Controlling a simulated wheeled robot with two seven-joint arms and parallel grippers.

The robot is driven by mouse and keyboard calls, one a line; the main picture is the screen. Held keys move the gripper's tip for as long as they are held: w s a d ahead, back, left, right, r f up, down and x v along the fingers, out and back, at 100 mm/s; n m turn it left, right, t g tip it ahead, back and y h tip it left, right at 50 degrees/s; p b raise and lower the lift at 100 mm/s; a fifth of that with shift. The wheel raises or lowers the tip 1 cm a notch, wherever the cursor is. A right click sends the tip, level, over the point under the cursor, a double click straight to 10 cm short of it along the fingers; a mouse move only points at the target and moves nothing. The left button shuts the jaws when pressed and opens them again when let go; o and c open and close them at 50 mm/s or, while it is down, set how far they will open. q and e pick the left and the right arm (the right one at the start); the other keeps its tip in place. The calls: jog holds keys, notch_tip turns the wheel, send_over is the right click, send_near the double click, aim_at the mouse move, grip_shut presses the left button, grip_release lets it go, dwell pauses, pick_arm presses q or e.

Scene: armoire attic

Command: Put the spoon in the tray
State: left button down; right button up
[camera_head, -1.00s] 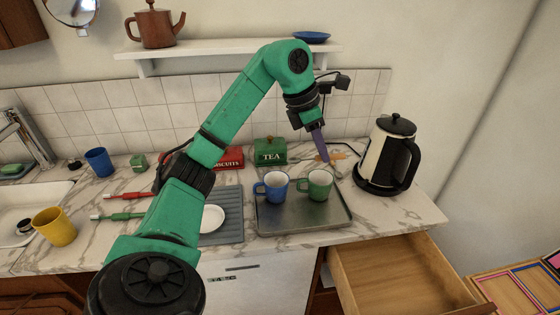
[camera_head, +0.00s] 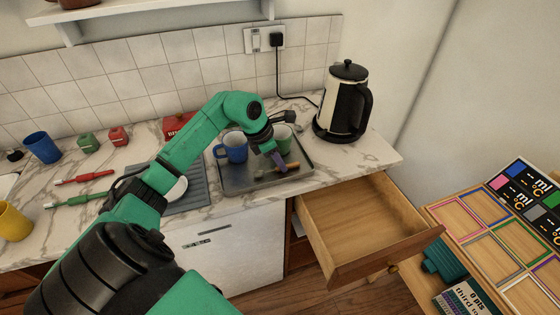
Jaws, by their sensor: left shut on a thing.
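The grey metal tray (camera_head: 238,187) lies on the marble counter, with a blue mug (camera_head: 233,149) and a green mug (camera_head: 283,137) in its rear part. My left gripper (camera_head: 280,167) is over the tray's front right part, in front of the green mug, with its purple fingers pointing down. It is shut on the wooden spoon (camera_head: 292,167), which lies crosswise in the fingers. I cannot tell whether the spoon touches the tray floor. The fingers hide the spoon's middle, and the wrist partly hides the green mug. My right gripper is not in view.
A black and cream kettle (camera_head: 342,105) stands right of the tray. An open wooden drawer (camera_head: 365,225) juts out below the counter. A grey drying mat (camera_head: 193,198) lies left of the tray, partly behind my arm. Red (camera_head: 85,177) and green (camera_head: 75,200) utensils lie further left.

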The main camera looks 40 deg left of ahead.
aim_at(265, 172)
pick_arm(q)
jog(key=shift+f, duration=0.2)
jog(key=c, duration=0.9)
grip_release()
jog(key=shift+r, duration=0.1)
jog(key=shift+o, duration=0.3)
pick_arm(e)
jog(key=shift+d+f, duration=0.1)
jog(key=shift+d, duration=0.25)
pick_arm(q)
jog(key=shift+r, duration=0.15)
jog(key=b+v, duration=0.1)
jog(key=v, duration=1.1)
jog(key=shift+b, duration=0.4)
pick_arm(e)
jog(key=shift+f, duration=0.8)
pick_arm(q)
jog(key=shift+d, duration=0.1)
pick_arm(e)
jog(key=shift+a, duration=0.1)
